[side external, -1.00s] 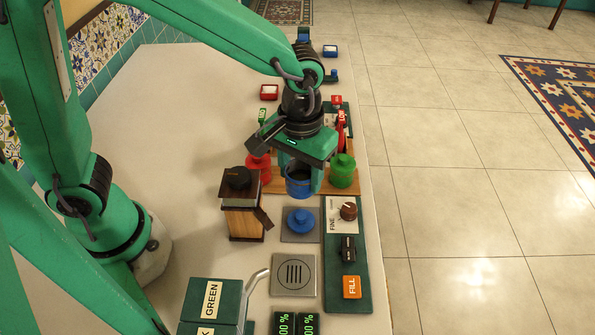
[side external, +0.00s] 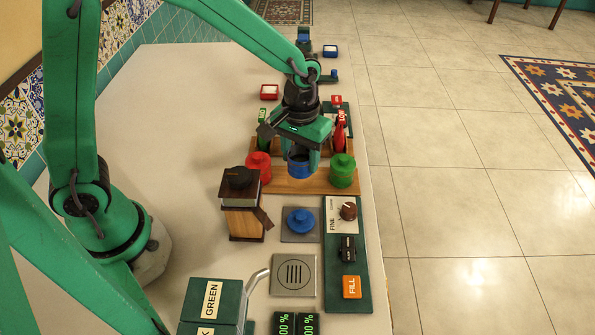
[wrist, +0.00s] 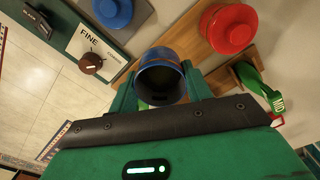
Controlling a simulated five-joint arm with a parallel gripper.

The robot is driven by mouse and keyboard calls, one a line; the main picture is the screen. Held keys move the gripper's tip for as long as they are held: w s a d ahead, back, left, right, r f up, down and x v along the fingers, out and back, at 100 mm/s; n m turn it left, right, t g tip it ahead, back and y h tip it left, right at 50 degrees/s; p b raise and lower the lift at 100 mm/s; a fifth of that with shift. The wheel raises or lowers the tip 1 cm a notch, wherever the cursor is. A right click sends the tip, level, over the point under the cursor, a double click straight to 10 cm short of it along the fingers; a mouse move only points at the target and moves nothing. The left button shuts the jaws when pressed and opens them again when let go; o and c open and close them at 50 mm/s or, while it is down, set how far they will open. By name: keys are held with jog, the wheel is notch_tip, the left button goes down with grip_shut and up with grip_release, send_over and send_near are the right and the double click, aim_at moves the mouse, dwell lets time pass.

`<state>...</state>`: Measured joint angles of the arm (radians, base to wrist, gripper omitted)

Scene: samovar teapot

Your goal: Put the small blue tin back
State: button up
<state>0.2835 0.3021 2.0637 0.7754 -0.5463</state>
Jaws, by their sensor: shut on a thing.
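The small blue tin (side external: 299,167) is between my gripper's fingers, upright and without its lid. It is at the wooden rack (side external: 292,188), between the red tin (side external: 258,166) and the green tin (side external: 342,171). I cannot tell whether its base touches the rack. My gripper (side external: 303,158) points down and is shut on it. In the wrist view the blue tin (wrist: 160,77) shows its open, dark mouth between the fingers. A blue knobbed lid (side external: 300,221) lies on a grey square plate (side external: 286,238) nearer the camera.
A wooden grinder (side external: 242,208) stands at the front left. A panel with a FINE dial (side external: 348,211) and an orange FILL button (side external: 352,286) runs along the table's right edge. Red and green upright tags (side external: 341,134) stand behind the rack. The table's left side is clear.

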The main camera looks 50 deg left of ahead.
aim_at(300, 160)
jog(key=shift+w+a+f, duration=0.85)
jog(key=shift+w+a, duration=0.15)
jog(key=shift+a, duration=0.05)
jog(key=shift+f, duration=0.1)
jog(key=shift+f, duration=1.9)
jog(key=shift+f, duration=0.1)
jog(key=o, duration=1.1)
